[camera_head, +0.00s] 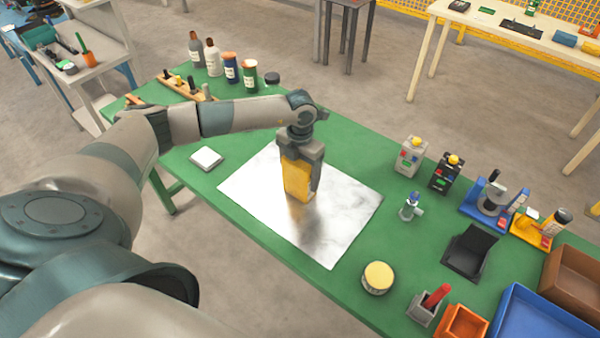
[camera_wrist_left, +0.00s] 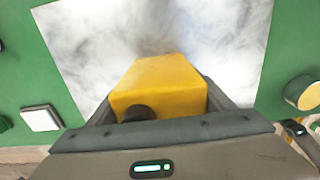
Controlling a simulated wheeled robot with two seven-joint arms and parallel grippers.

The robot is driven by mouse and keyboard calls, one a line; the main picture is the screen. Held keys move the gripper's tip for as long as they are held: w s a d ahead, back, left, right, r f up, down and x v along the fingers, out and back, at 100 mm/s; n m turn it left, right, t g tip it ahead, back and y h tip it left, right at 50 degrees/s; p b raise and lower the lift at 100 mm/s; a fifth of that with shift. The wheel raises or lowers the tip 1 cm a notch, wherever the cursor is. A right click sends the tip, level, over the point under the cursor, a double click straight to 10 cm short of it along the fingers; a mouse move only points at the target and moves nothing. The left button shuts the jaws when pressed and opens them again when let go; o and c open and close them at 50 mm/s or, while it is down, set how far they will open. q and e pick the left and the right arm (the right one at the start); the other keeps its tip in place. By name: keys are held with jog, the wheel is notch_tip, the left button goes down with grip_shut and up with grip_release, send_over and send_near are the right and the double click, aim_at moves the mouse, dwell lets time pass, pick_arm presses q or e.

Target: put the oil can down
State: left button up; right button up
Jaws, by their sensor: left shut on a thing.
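The oil can is a yellow block-shaped can (camera_head: 297,180) with a dark cap, which shows in the left wrist view (camera_wrist_left: 160,82). My left gripper (camera_head: 302,170) points down over the white marbled sheet and is shut on the can, with a finger on each side of it. The can looks upright. Its base is close to the marbled sheet (camera_head: 345,215), but I cannot tell whether it touches. A blurred reflection of the can shows on the sheet. My right gripper is not in view.
The sheet lies on a green table (camera_head: 290,262). A white square block (camera_head: 206,158) is left of the sheet, and a round yellow-topped tin (camera_head: 378,277) is at its right. Bottles stand at the back left. Small devices, a black holder (camera_head: 470,250) and a blue tray (camera_head: 540,318) fill the right side.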

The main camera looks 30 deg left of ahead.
pick_arm(q)
jog(key=shift+f, duration=0.1)
jog(key=o, duration=1.7)
jog(key=shift+r, duration=0.2)
jog(key=shift+r, duration=0.3)
notch_tip(320, 180, up, 10)
jog(key=b, duration=0.4)
jog(key=shift+r+b, duration=0.1)
jog(key=shift+b, duration=0.3)
jog(key=shift+r, duration=0.55)
